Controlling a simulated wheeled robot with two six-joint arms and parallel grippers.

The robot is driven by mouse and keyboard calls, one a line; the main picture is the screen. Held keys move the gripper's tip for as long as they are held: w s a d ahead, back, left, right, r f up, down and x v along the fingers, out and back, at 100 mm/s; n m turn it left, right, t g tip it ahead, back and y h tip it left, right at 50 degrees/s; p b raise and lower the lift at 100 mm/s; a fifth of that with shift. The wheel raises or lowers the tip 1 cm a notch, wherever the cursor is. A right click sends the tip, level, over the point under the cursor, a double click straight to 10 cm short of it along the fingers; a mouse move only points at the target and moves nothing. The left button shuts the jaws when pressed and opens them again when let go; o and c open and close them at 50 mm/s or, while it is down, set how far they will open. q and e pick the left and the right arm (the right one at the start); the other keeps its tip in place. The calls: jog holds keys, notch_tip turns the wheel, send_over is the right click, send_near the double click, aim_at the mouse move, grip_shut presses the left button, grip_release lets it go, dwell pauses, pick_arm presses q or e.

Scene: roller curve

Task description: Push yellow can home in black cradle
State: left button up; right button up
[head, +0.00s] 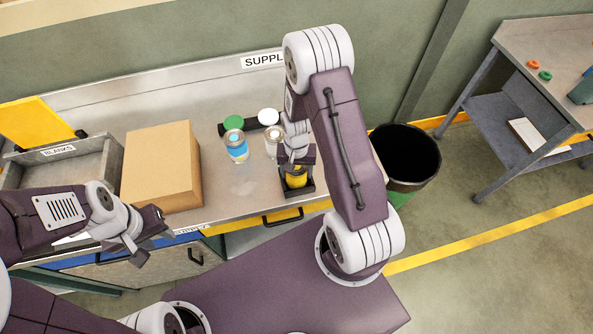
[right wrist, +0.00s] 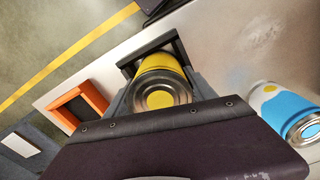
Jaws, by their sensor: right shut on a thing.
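The yellow can (head: 296,178) stands at the black cradle (head: 306,189) near the bench's front edge, under my right gripper (head: 295,165). In the right wrist view the yellow can (right wrist: 160,82) shows its metal end with a yellow centre, and the black cradle (right wrist: 178,45) frames its far side. My right gripper is shut on the yellow can; its fingers (right wrist: 165,98) lie along both sides. Whether the can is fully seated is hidden. My left gripper (head: 145,235) is over the bench's front left, away from the can; its fingers look apart and empty.
A cardboard box (head: 160,165) and grey bin (head: 70,165) stand left. A black waste bin (head: 405,155) is right.

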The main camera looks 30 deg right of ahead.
jog(key=shift+f, duration=0.1)
dwell(0.3)
jog(key=o, duration=2.2)
jog(key=shift+c, duration=0.2)
jog(key=shift+r+p, duration=3.95)
jog(key=shift+r, duration=0.6)
